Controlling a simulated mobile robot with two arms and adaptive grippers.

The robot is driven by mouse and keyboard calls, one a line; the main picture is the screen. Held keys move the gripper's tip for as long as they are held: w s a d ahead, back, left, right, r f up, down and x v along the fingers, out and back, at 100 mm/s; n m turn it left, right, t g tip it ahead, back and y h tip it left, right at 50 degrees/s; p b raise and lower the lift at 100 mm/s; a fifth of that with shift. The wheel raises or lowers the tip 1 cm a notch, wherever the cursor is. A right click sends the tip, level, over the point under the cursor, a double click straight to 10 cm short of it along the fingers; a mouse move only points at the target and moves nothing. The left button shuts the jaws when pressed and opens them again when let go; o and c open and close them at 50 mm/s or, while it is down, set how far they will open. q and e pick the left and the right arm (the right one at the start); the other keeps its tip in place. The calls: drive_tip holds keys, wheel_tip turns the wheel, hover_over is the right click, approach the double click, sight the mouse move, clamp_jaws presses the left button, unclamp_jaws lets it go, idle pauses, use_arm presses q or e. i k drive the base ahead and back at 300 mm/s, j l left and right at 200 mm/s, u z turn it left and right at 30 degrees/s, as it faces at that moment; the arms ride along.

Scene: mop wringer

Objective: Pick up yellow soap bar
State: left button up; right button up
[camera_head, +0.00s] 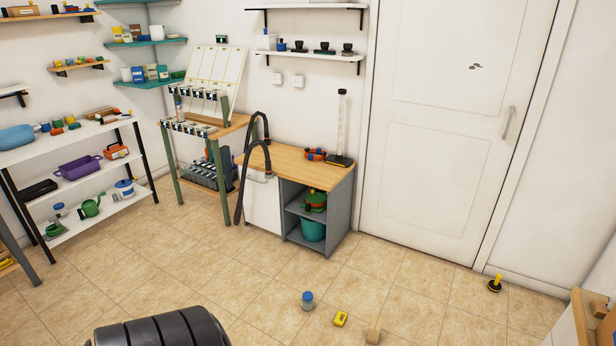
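The yellow soap bar (341,319) is a small yellow block with dark markings. It lies on the tiled floor near the bottom centre of the head view, between a blue-capped jar and a wooden piece, apart from both. Nothing covers it. Neither my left gripper nor my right gripper shows in the head view, so no contact with the soap is seen.
The blue-capped jar (307,301) stands left of the soap; the wooden piece (374,331) is to its right. A wooden-topped cabinet (340,178) stands behind, with a white door (445,120) to its right. A yellow-and-black item (495,284) is farther right. Floor around is mostly clear.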

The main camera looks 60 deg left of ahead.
sight(341, 318)
drive_tip(key=u, duration=1.5)
drive_tip(key=z, duration=0.25)
drive_tip(key=i+j+z, duration=0.4)
drive_tip(key=j+z, duration=0.15)
drive_tip(key=i+j+z, duration=0.15)
drive_tip(key=j+z, duration=0.15)
drive_tip(key=j, duration=0.15)
